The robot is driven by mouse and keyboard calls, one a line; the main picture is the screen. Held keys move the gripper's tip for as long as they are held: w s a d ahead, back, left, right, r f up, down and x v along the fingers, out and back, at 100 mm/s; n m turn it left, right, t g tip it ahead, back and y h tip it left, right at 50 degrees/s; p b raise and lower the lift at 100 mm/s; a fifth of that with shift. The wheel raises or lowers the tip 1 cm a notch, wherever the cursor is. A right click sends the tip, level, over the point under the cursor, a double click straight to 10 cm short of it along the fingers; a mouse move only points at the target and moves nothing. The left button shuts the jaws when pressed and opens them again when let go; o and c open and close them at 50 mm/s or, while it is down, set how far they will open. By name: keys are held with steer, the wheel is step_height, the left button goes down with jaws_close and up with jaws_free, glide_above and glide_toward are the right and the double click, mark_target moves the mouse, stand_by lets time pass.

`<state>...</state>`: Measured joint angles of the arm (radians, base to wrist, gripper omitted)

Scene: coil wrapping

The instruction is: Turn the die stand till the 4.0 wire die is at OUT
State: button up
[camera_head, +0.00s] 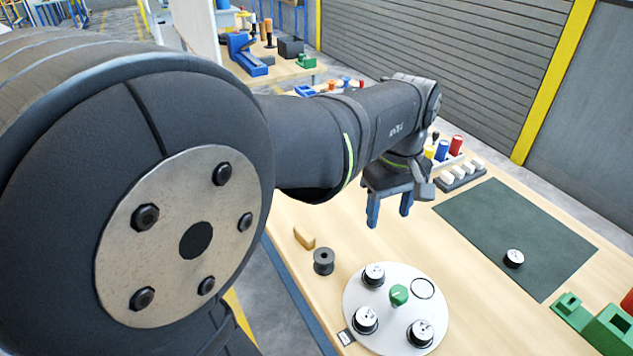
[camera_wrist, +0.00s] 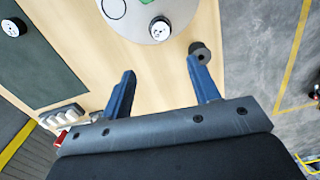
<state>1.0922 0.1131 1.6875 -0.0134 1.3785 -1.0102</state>
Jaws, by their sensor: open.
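The die stand (camera_head: 394,301) is a round white turntable on the wooden bench, with a green knob (camera_head: 398,295) at its centre. It carries three dies: one at the back left (camera_head: 374,275), one at the front left (camera_head: 365,319) and one at the front right (camera_head: 420,333). An empty black ring (camera_head: 423,288) marks its back right place. A small tag (camera_head: 346,337) sits by its front left edge. The die numbers and tag text are too small to read. My gripper (camera_head: 389,210) is open and empty above the bench, behind the stand; its blue fingers show in the wrist view (camera_wrist: 163,82).
Another die (camera_head: 514,258) lies on the dark mat (camera_head: 500,225) to the right. A black spool (camera_head: 323,262) and a wooden block (camera_head: 304,237) stand left of the stand. Green blocks (camera_head: 606,328) are at the right edge. White pieces in a grey rack (camera_head: 462,174) stand behind the mat.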

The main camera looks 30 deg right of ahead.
steer(key=s+d+m+g+y, duration=0.2)
steer(key=d+m, duration=0.2)
steer(key=m, duration=0.2)
steer(key=m+g+y, duration=0.1)
steer(key=m, duration=0.1)
glide_toward(399, 291)
steer(key=x, duration=0.8)
steer(key=shift+s+f, duration=0.15)
steer(key=shift+f, duration=0.15)
steer(key=shift+c, duration=0.5)
jaws_close()
